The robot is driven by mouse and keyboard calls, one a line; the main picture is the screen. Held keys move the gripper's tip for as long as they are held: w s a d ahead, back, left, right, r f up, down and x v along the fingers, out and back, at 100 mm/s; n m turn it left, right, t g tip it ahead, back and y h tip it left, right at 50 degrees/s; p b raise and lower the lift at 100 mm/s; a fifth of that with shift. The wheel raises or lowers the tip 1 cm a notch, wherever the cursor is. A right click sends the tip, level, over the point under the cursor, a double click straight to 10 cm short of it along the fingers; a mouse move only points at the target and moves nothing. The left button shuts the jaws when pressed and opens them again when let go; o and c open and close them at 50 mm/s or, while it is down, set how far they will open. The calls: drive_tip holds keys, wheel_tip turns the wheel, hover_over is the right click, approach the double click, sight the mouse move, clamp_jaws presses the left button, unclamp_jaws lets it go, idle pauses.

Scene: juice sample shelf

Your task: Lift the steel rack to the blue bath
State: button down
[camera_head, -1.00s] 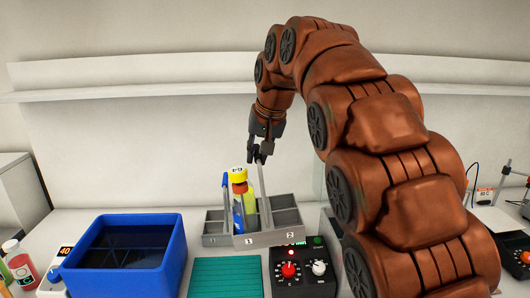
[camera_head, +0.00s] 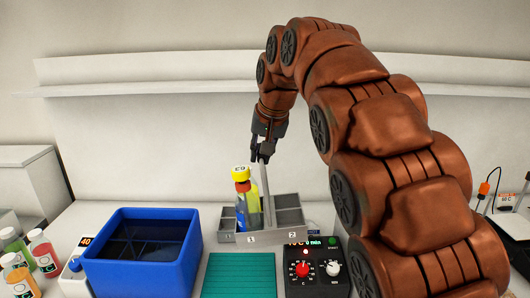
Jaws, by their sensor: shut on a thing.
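The steel rack (camera_head: 262,237) is a grey compartmented carrier with an upright central handle (camera_head: 266,192). Bottles with yellow and red caps (camera_head: 241,181) stand in its left part, and the right compartments look empty. My gripper (camera_head: 264,158) is shut on the top of the handle, from above. The rack looks level; I cannot tell whether its base touches the bench. The blue bath (camera_head: 147,278) is an open square tub with dark contents, to the left of the rack and nearer.
A teal ribbed mat (camera_head: 238,276) lies in front of the rack. A black control box with knobs (camera_head: 316,268) stands right of it. A small white unit with a display (camera_head: 77,277) and several capped bottles (camera_head: 43,252) are left of the bath. A wall shelf (camera_head: 150,85) runs behind.

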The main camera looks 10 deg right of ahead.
drive_tip(key=a+p, duration=0.3)
drive_tip(key=a, duration=0.8)
drive_tip(key=shift+w, duration=0.45)
idle(0.4)
drive_tip(key=shift+a+r, duration=0.1)
drive_tip(key=w+a+p, duration=0.1)
drive_tip(key=a+p, duration=0.2)
drive_tip(key=a, duration=0.9)
drive_tip(key=shift+a+p, duration=0.2)
drive_tip(key=shift+p, duration=0.1)
idle(0.9)
drive_tip(key=shift+r, duration=0.15)
